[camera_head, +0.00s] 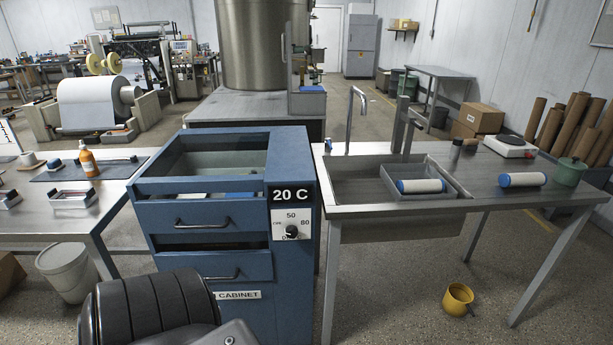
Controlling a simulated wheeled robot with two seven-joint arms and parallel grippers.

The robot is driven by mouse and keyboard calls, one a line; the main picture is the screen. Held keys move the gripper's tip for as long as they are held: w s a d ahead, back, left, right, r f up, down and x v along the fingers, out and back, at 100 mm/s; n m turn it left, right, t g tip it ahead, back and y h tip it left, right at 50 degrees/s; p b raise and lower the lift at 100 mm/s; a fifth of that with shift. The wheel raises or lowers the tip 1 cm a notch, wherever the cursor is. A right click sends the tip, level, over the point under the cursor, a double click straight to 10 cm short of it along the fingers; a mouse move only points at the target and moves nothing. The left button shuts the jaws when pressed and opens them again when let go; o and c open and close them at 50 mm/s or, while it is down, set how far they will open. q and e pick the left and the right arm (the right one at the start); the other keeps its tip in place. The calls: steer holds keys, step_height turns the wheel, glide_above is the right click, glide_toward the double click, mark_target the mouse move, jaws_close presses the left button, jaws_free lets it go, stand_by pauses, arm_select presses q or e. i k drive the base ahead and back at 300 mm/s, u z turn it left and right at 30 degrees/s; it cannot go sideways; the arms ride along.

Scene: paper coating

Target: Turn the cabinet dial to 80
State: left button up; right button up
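The blue cabinet (210,268) stands at the centre, with a dark-handled upper drawer (200,222) and a lower drawer (212,267). Its black dial (292,232) sits on a white plate (281,219) at the front right. The plate is marked 50 at the top and what looks like 80 at the right; the other marks are too small to read surely. Which way the dial points is not clear. The display (291,195) above it reads 20 C. Neither of my grippers is in view; only a dark ribbed part of mine shows at the bottom, in front of the cabinet's lower left.
A metal sink table (500,205) stands right of the cabinet, holding a grey tray (443,193) and white rolls. A metal table (85,220) is at the left. The space in front of the dial looks clear.

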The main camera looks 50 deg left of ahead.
mark_target(291, 231)
steer(key=i, duration=0.95)
steer(key=u, duration=2.05)
